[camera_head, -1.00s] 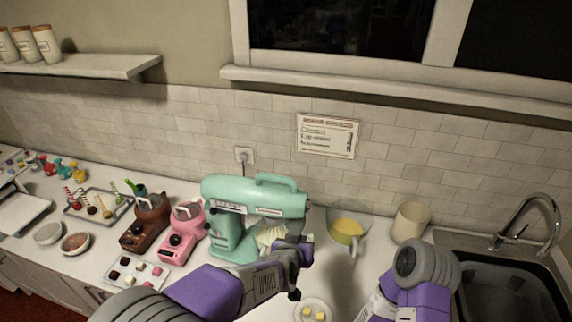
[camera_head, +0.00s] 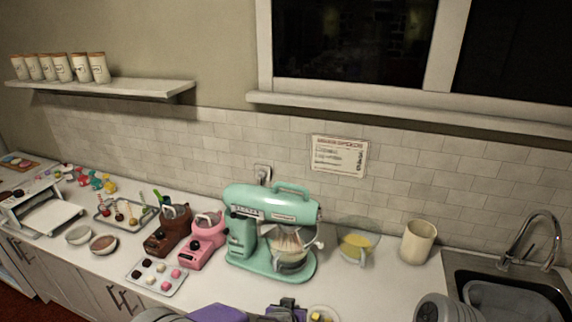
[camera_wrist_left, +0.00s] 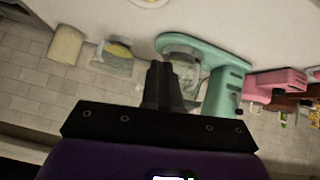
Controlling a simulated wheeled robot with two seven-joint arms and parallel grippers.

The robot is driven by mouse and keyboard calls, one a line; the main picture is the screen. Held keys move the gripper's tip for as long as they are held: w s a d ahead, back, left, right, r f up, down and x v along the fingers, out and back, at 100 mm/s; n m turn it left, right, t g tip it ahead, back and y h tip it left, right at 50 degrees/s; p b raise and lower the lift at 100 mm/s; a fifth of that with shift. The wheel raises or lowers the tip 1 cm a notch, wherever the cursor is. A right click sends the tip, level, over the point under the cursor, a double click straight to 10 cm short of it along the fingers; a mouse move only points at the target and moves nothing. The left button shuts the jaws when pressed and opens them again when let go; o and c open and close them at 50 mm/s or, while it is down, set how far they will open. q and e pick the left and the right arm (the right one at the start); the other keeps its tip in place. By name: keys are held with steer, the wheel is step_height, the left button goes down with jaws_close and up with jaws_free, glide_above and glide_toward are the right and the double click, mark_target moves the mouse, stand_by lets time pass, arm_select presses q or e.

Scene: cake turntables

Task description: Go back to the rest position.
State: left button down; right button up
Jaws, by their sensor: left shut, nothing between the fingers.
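My left gripper (camera_head: 288,305) is low at the bottom edge of the head view, in front of the mint-green stand mixer (camera_head: 272,206). In the left wrist view its dark fingers (camera_wrist_left: 164,84) are together and empty. The mixer (camera_wrist_left: 225,62) shows beyond them, with its clear bowl in place under the head.
Behind my left gripper stand a pink machine (camera_head: 203,241), a brown machine (camera_head: 168,232) and a jug of yellow liquid (camera_head: 356,245). A cream canister (camera_head: 417,242) stands left of the sink (camera_head: 503,276). A tray of sweets (camera_head: 157,277) lies at the front.

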arm_select(q)
steer(key=s+a+f+n+g+y+b, duration=0.1)
steer(key=s+a+f+g+b, duration=0.3)
steer(key=f, duration=0.8)
steer(key=s+a+f+n+b, duration=0.15)
steer(key=s+a+f, duration=0.45)
steer(key=f, duration=0.6)
steer(key=s+a+f+n+g+h+b, duration=0.1)
steer(key=s+f+b, duration=0.4)
steer(key=s+f, duration=0.6)
steer(key=s+n+g+h, duration=0.1)
steer(key=s+g, duration=0.1)
steer(key=shift+s+a+g+b, duration=0.25)
steer(key=shift+a+g+b, duration=0.05)
steer(key=shift+a+g, duration=0.1)
steer(key=shift+w+d+f, duration=0.1)
steer(key=shift+d, duration=0.1)
